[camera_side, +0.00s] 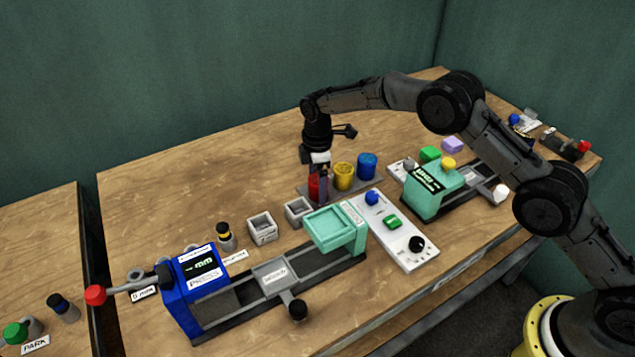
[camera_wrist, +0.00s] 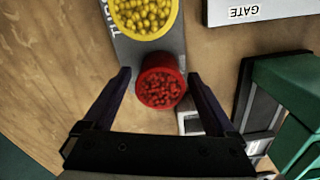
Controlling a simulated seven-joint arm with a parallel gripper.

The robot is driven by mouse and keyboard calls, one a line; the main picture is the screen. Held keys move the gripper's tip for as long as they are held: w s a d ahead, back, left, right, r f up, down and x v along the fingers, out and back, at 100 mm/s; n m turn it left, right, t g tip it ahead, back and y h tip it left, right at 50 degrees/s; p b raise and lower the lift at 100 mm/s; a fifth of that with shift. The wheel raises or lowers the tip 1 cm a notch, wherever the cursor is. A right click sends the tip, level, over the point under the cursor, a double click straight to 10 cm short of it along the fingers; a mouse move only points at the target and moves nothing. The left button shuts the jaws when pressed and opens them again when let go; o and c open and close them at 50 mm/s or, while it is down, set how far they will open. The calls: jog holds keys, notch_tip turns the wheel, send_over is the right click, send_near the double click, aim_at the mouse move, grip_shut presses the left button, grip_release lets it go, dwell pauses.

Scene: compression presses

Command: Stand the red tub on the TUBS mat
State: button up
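The red tub (camera_side: 314,187), filled with red pieces, is upright at the near-left end of the grey TUBS mat (camera_side: 333,193). In the wrist view the red tub (camera_wrist: 161,88) is between my fingers, and the grey mat (camera_wrist: 128,48) shows around it. My gripper (camera_wrist: 160,78) is pointed down around the tub, with a finger on each side and a narrow gap at each side. In the side view my gripper (camera_side: 318,182) partly hides the tub. The tub's base is hidden, so its contact with the mat is unclear.
A yellow tub (camera_side: 343,177) and a blue tub (camera_side: 367,166) stand on the mat beside the red one. Two small square grey containers (camera_side: 263,229), a teal-and-blue press (camera_side: 336,229) and a white control panel (camera_side: 398,230) are close by. The table behind the mat is clear.

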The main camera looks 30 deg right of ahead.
jog(key=shift+r, duration=0.15)
notch_tip(320, 180, up, 12)
dwell(0.6)
jog(key=shift+r, duration=0.1)
notch_tip(320, 180, up, 11)
jog(key=m+t, duration=0.1)
jog(key=m, duration=0.2)
send_over(317, 179)
jog(key=s+d, duration=0.5)
jog(key=s, duration=0.1)
jog(key=s+d+r+m+t, duration=0.2)
jog(key=s+d+r+m, duration=0.25)
jog(key=s+r, duration=0.5)
jog(key=s+d+f+m+t, duration=0.1)
jog(key=s+d+f+m, duration=0.1)
jog(key=s, duration=0.7)
jog(key=s+d+f+m, duration=0.2)
jog(key=s+m, duration=0.1)
jog(key=s, duration=0.6)
jog(key=s+d+f+m+t, duration=0.1)
jog(key=s+f+m, duration=0.1)
jog(key=s, duration=0.6)
jog(key=shift+s+d+f+t, duration=0.3)
jog(key=shift+s+d+f, duration=0.05)
jog(key=shift+s+d, duration=0.05)
